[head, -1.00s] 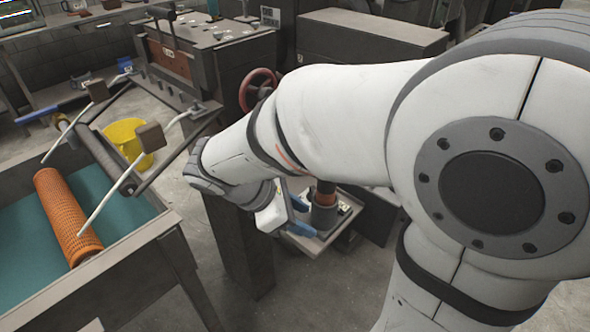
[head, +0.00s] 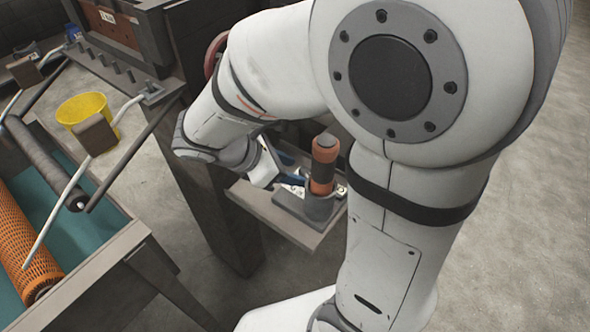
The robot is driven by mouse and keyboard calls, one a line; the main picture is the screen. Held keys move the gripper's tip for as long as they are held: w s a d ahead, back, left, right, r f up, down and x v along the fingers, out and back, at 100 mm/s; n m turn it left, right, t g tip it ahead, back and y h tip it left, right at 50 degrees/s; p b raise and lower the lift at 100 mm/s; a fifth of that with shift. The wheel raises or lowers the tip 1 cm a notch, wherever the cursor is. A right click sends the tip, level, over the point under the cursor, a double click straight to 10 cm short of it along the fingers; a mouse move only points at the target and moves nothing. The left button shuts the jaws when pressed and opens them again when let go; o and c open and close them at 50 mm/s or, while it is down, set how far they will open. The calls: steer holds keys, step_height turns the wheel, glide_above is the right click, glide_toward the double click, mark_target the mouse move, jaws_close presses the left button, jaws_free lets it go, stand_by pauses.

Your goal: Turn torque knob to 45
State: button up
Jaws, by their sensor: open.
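My gripper (head: 291,169) shows at the middle of the head view, at the end of my white arm. Its blue fingers are apart with nothing seen between them. It is over or beside a small grey shelf (head: 265,208), just left of an upright orange and black cylinder (head: 323,165) on a dark base. Small white labelled parts (head: 298,188) lie by the fingers, partly hidden. I cannot make out which part is the torque knob, nor any scale or reading. Whether the fingers touch anything is not clear.
A red handwheel (head: 213,55) is partly hidden behind my arm. At left are a trough with an orange mesh tube (head: 22,245), a roller (head: 45,165) and a yellow bucket (head: 78,108). A dark post (head: 205,195) stands below my wrist. The floor at right is clear.

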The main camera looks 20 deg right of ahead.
steer(key=shift+x, duration=1.15)
steer(key=c, duration=0.7)
steer(key=shift+r+m+g+p, duration=0.15)
steer(key=shift+m+g+p, duration=0.25)
steer(key=shift+m+p, duration=0.1)
steer(key=shift+g, duration=0.3)
steer(key=o, duration=0.7)
